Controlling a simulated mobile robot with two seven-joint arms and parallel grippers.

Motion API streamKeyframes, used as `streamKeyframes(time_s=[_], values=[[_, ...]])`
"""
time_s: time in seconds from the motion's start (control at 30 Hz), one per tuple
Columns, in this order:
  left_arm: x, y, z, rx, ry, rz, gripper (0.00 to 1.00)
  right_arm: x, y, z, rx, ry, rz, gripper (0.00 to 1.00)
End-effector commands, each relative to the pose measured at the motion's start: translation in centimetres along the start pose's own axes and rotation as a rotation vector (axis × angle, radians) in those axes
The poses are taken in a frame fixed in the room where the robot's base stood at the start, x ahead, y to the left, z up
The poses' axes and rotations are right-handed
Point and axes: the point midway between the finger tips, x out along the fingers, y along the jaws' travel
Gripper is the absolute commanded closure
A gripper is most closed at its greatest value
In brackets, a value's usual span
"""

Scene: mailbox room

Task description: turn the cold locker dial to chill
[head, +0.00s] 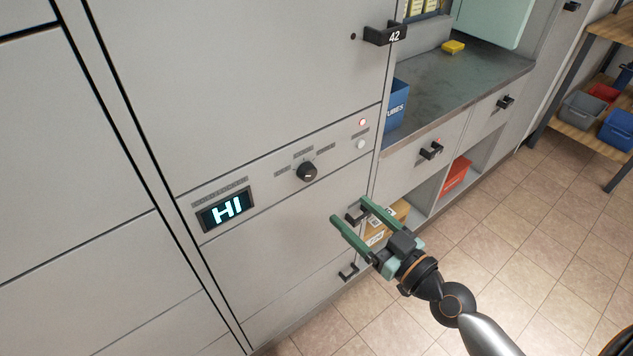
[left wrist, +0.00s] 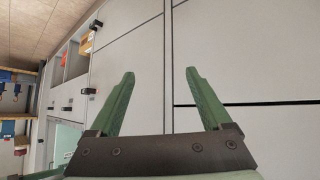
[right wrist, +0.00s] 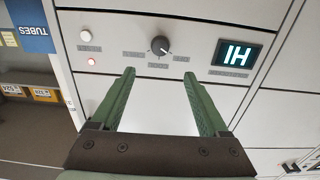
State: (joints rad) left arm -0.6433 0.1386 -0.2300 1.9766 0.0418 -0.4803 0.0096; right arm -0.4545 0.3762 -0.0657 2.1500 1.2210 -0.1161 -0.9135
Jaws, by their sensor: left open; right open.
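The dial (head: 306,172) is a round black knob on the grey locker front, with small labels around it too blurred to read. A lit display (head: 227,209) beside it reads HI. In the right wrist view, the dial (right wrist: 159,46) appears upside down beyond the fingertips, with a light mark toward its lower right; the display (right wrist: 237,54) is to its right. My right gripper (head: 350,209) is open and empty, below and right of the dial in the head view, not touching it. My left gripper (left wrist: 159,73) is open and empty before plain grey panels; the head view does not show it.
A red-ringed light (head: 362,122) and a white button (head: 361,145) sit right of the dial. A black handle marked 42 (head: 385,34) sticks out above. A counter (head: 455,90) with a blue TUBES box (head: 397,105) stands right. Tiled floor (head: 530,230) is open.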

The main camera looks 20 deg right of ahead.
Motion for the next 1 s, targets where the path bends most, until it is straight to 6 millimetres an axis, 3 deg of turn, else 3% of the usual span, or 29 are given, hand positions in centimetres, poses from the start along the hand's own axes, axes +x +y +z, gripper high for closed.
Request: streamKeyframes(time_s=[0.17,0.7,1.0], values=[[-0.6,0.1,-0.6,0.000,0.002,0.000,0.18,1.7,0.1,-0.3,0.003,0.003,0.003,0.22],[-2.1,-1.2,0.1,-0.009,-0.010,-0.035,0.18,10.9,0.0,-0.1,0.004,0.000,0.000,0.22],[-2.1,-1.5,0.3,-0.011,-0.016,-0.041,0.18,12.4,-0.1,0.1,0.003,-0.002,-0.002,0.22]])
